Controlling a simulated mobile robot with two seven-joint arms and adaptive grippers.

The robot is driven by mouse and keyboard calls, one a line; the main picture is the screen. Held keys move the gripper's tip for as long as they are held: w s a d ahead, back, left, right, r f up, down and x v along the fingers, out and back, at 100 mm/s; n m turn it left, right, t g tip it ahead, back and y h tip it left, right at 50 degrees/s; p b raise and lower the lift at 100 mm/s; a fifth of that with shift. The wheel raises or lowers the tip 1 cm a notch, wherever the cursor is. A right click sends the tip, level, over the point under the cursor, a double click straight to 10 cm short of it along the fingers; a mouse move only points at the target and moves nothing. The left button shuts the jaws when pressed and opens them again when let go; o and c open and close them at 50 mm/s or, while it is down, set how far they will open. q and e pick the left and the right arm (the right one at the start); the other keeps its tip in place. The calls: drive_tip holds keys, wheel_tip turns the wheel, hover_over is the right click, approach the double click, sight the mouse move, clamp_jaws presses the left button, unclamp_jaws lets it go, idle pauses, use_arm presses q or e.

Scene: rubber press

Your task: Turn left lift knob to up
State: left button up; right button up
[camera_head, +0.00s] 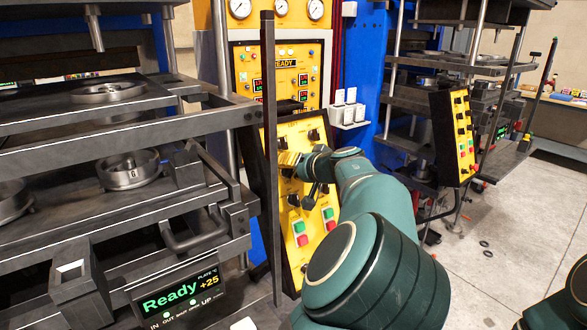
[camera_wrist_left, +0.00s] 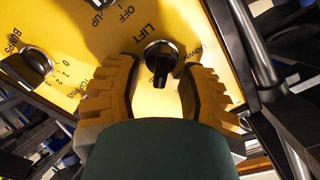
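The black lift knob (camera_wrist_left: 160,62) sits on the yellow control panel (camera_wrist_left: 165,22) under the word LIFT in the left wrist view. Its dark grip bar stands roughly vertical in that picture. My left gripper (camera_wrist_left: 160,78) has its two yellow fingers spread, one on each side of the knob. Yellow panel shows between the left finger and the knob; the right finger is closer, and I cannot tell whether it touches. Small labels beside the knob are partly covered. In the head view my left gripper (camera_head: 289,163) is at the panel (camera_head: 318,217). My right gripper is out of view.
Another knob (camera_wrist_left: 36,62), marked BUMPS, is left of the lift knob. A dark upright bar (camera_head: 269,150) stands just left of the panel. The press (camera_head: 120,200) fills the left. A second yellow panel (camera_head: 454,137) hangs at right.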

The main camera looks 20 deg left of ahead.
use_arm(q)
drive_tip(key=shift+d, duration=0.15)
drive_tip(key=v, duration=1.2)
